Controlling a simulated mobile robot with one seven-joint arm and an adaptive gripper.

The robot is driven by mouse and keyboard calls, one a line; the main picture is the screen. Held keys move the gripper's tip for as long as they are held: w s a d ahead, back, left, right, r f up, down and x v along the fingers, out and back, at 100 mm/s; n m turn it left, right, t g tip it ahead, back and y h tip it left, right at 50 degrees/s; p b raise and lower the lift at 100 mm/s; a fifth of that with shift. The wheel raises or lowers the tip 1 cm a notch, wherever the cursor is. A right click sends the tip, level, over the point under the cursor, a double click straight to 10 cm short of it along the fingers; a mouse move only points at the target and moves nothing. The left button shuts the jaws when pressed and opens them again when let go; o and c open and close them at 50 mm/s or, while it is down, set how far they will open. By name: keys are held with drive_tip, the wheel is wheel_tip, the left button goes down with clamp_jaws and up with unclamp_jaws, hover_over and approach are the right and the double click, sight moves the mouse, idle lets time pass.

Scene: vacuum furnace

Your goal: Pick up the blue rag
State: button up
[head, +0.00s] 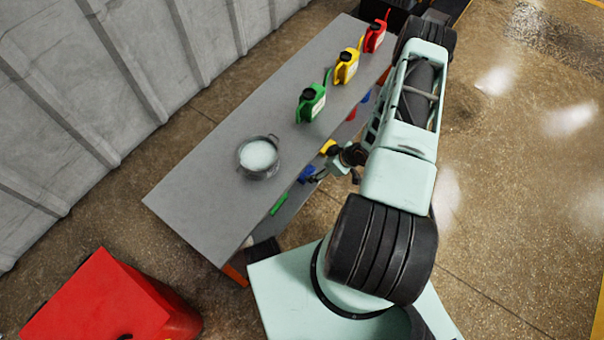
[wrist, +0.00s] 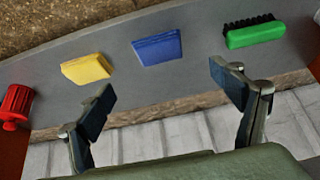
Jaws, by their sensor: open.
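The blue rag (wrist: 157,47) is a folded flat pad on the grey lower shelf, near the middle top of the wrist view. In the head view, the blue rag (head: 305,174) shows on the shelf under the worktop, beside my gripper. My gripper (wrist: 165,88) is open and empty, with its two fingers spread wide. In the wrist view, the rag shows beyond the fingertips and between them. No contact shows there. In the head view, my gripper (head: 336,168) is at the table's side, partly hidden by my arm.
A yellow rag (wrist: 87,69) and a green brush (wrist: 255,32) lie either side of the blue rag. A red object (wrist: 16,106) stands at far left.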

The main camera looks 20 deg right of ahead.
drive_tip(key=b, duration=0.2)
hover_over(306, 171)
drive_tip(key=s+d, duration=0.1)
drive_tip(key=s, duration=0.1)
drive_tip(key=f, duration=0.5)
drive_tip(key=shift+s+d+f, duration=0.1)
drive_tip(key=shift+s+d, duration=0.1)
drive_tip(key=b+x, duration=0.2)
drive_tip(key=x, duration=0.2)
drive_tip(key=shift+s+f, duration=0.1)
drive_tip(key=shift+f, duration=0.05)
drive_tip(key=shift+w+a+f+b, duration=0.1)
drive_tip(key=shift+w+f+b, duration=0.15)
drive_tip(key=shift+w+b, duration=0.05)
drive_tip(key=shift+c, duration=0.4)
drive_tip(key=c, duration=1.1)
